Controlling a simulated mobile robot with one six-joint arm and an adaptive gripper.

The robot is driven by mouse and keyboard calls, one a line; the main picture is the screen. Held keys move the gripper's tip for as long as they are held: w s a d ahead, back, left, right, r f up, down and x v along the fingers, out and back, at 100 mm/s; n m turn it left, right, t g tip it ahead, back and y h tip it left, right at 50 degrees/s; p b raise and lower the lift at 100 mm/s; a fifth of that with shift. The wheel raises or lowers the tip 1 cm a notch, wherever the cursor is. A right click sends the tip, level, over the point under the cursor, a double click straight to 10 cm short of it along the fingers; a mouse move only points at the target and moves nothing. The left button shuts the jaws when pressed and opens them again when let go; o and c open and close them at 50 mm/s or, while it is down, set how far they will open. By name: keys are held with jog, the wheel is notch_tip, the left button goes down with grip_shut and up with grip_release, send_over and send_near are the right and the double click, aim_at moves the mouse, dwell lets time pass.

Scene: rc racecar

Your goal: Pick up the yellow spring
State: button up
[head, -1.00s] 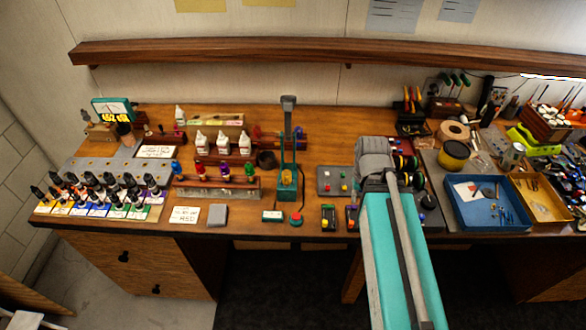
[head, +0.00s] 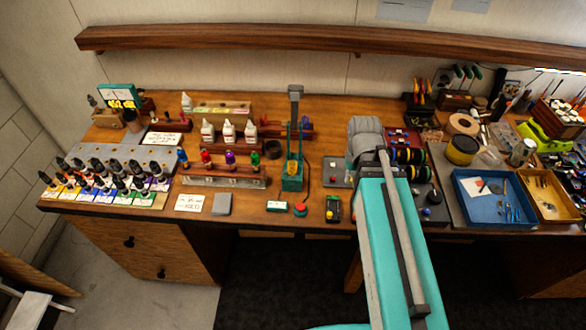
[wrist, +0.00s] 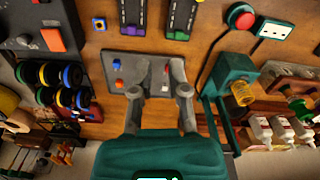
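The yellow spring (head: 293,168) sits in a teal press (head: 292,183) on the workbench, in the head view right of the coloured shock bodies. In the wrist view the yellow spring (wrist: 243,93) is held in the teal press (wrist: 229,74), to the right of my fingers and apart from them. My gripper (wrist: 159,92) is open, with nothing between its fingertips; a grey plate with small blue, red and white pieces (wrist: 146,72) lies beyond them. In the head view my arm hides the gripper's fingers.
Black wheels with coloured rims (wrist: 60,74) are left in the wrist view. Bare wood shows left of the grey plate (head: 337,171).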

jog(key=w+a+r+n+p, duration=0.2)
jog(key=w+a+n, duration=0.4)
jog(key=a, duration=0.3)
jog(key=w+a+r+n+p, duration=0.3)
jog(key=w+a+n, duration=0.3)
jog(key=a, duration=0.2)
jog(key=shift+w+a+r, duration=0.15)
jog(key=shift+a+r, duration=0.2)
jog(key=shift+r, duration=0.05)
jog(key=shift+f, duration=0.1)
jog(key=b, duration=0.8)
send_over(294, 161)
notch_tip(294, 161, down, 8)
jog(key=shift+f, duration=0.2)
jog(key=shift+f+b, duration=0.15)
jog(key=shift+b, duration=0.15)
notch_tip(294, 161, down, 5)
jog(key=b, duration=0.5)
jog(key=shift+w, duration=0.1)
